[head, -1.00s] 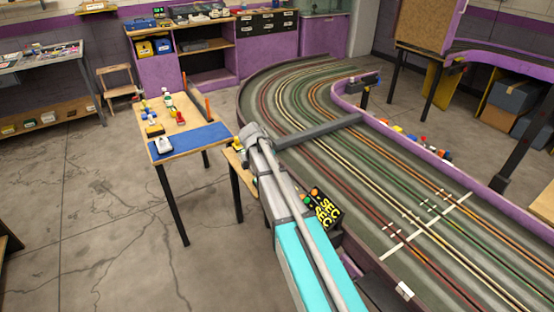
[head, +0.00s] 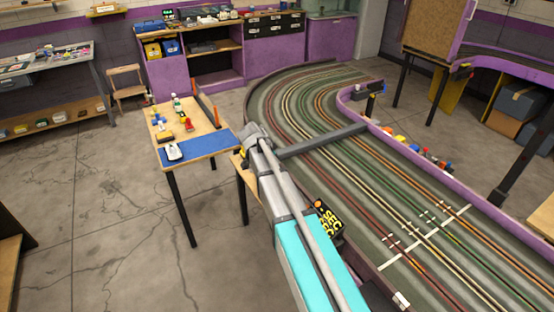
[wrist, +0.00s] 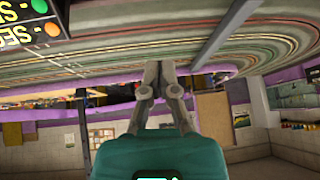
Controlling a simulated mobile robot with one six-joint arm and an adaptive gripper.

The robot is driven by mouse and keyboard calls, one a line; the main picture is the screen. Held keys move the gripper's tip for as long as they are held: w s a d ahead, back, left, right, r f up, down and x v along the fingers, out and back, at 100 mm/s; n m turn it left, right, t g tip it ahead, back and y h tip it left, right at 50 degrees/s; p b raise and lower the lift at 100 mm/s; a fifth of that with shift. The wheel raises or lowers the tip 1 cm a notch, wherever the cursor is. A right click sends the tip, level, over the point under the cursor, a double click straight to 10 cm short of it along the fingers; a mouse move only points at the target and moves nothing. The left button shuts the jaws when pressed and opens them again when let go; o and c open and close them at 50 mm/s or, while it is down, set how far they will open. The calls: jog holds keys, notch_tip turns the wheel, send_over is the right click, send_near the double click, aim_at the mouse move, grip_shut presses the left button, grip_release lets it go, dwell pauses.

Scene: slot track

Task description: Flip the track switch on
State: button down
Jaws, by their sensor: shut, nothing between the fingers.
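I cannot make out a track switch with certainty in either view. A black panel with yellow letters (head: 328,219) stands at the track's near edge, right beside my arm in the head view. In the wrist view the same kind of panel (wrist: 22,30) shows upside down at the upper left, with a green and an orange light. My gripper (wrist: 159,68) shows in the wrist view, its fingers shut and empty, with the track beyond them. In the head view my arm reaches up toward the small wooden table, and I cannot make out the fingers there.
The slot track (head: 400,190) curves along the right, with a purple wall (head: 450,180) on its far side. A grey beam (head: 322,140) crosses it. A wooden table with a blue mat (head: 200,145) stands left of my arm. The floor (head: 100,220) at left is clear.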

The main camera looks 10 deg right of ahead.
jog(key=shift+s+a+r, duration=0.1)
jog(key=shift+r, duration=0.25)
dwell(0.4)
jog(key=s+a+f+n+g+y, duration=0.1)
jog(key=s+n+y, duration=0.1)
jog(key=s+n, duration=0.3)
jog(key=s+a+f+n+g+y, duration=0.1)
jog(key=s+n, duration=0.3)
jog(key=s, duration=0.9)
jog(key=s+a+f+n+g+y, duration=0.1)
jog(key=s+n+y, duration=0.2)
jog(key=s, duration=0.6)
jog(key=n, duration=0.2)
jog(key=shift+a+n, duration=0.3)
jog(key=shift+a, duration=0.1)
